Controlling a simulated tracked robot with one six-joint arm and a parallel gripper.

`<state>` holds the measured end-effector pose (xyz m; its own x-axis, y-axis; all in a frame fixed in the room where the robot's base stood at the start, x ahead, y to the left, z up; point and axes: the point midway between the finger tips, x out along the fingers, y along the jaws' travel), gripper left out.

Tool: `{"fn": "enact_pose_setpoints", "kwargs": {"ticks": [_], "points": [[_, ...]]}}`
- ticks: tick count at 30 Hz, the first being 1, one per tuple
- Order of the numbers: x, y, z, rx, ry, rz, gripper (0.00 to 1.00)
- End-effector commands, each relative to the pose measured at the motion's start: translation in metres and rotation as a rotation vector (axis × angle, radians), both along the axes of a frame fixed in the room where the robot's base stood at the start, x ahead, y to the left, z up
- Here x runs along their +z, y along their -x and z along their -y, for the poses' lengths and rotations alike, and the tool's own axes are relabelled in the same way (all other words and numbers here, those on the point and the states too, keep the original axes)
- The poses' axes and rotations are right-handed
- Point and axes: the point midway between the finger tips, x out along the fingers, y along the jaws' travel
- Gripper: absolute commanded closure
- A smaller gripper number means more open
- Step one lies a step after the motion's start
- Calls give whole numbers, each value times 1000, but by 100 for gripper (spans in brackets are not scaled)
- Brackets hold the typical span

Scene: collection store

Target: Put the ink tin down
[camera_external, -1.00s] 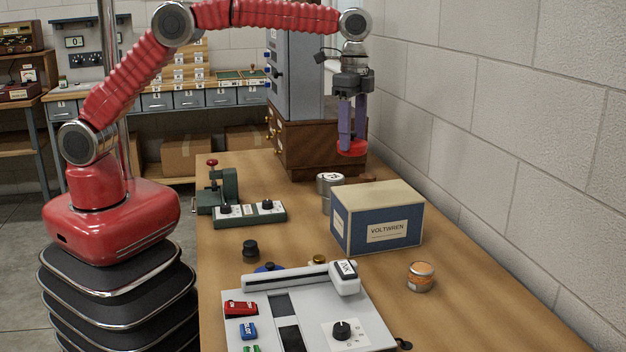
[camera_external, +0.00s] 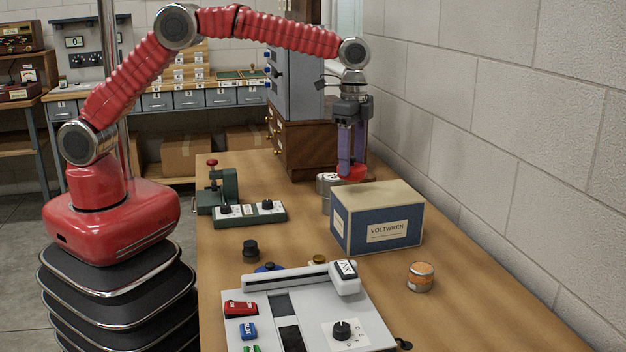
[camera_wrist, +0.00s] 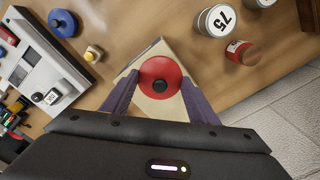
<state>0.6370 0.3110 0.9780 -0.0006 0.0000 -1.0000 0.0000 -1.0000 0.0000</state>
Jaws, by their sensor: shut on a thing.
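The ink tin (camera_external: 352,172), a round red tin, is between the fingers of my gripper (camera_external: 351,162), which points straight down. In the wrist view the tin (camera_wrist: 160,70) has a dark round centre, and the fingers of my gripper (camera_wrist: 160,88) close on its sides. The tin is at the far edge of the cream top of the VOLTWREN box (camera_external: 377,218) in the outside view. The box top (camera_wrist: 190,103) shows around and under the tin in the wrist view. I cannot tell whether the tin touches anything below.
A pale tin marked 75 (camera_wrist: 215,22) and a reddish-brown jar (camera_wrist: 240,53) stand close by. A green press (camera_external: 222,192) is at left. The wall (camera_external: 520,120) borders the bench's right side.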

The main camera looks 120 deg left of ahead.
Motion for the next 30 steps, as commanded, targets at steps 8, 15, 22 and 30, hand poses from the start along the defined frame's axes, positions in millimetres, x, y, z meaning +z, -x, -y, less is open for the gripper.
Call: {"fn": "enact_pose_setpoints", "kwargs": {"ticks": [8,15,22,30], "points": [[-5,0,0,0,1,-1,100],[-33,0,0,0,0,0,100],[-36,0,0,0,0,1,100],[-39,0,0,0,0,0,41]]}}
